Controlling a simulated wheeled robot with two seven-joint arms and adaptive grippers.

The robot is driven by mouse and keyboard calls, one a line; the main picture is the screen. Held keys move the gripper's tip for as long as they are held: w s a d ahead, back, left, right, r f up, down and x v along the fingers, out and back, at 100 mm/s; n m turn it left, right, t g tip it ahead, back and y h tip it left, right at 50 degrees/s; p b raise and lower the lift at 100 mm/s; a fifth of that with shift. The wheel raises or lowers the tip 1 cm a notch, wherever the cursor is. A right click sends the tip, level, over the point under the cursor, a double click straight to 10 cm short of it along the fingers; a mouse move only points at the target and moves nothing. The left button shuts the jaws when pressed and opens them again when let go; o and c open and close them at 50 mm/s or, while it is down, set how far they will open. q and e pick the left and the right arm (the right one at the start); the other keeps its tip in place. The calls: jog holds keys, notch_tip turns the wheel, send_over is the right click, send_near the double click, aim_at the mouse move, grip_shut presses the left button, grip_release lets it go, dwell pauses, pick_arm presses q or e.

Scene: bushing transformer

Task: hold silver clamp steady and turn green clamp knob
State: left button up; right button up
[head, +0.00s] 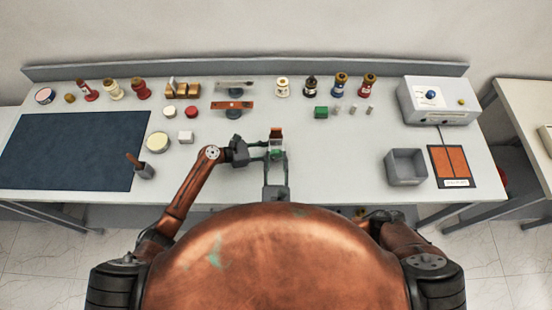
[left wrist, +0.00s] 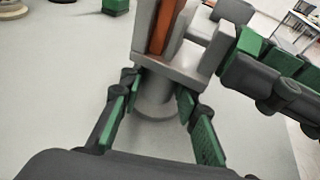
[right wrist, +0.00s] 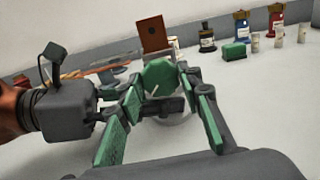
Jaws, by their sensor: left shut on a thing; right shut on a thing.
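The silver clamp (head: 275,147) stands near the table's front edge, with an orange-brown plate (right wrist: 154,35) upright in its jaws. In the left wrist view the clamp's grey block (left wrist: 160,66) sits on a round post (left wrist: 155,98). My left gripper (left wrist: 158,112) has a finger on each side of that post, shut on the clamp. The green clamp knob (right wrist: 158,76) faces my right gripper (right wrist: 165,95), whose fingers are on either side of it and shut on it. My right gripper also shows in the head view (head: 276,165). The finger contacts are partly hidden.
The green block (right wrist: 234,50) and several small bottles stand behind to the right. A grey bin (head: 406,168) and a white box (head: 437,100) are at the right. A dark blue mat (head: 75,150) covers the left. Table around the clamp is clear.

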jog(key=n, duration=0.4)
jog(key=shift+f, duration=0.1)
jog(key=shift+n, duration=1.5)
jog(key=shift+a, duration=0.1)
jog(key=o, duration=1.2)
jog(key=shift+c, duration=0.2)
jog(key=shift+s, duration=0.15)
jog(key=s, duration=1.1)
jog(key=shift+s, duration=0.4)
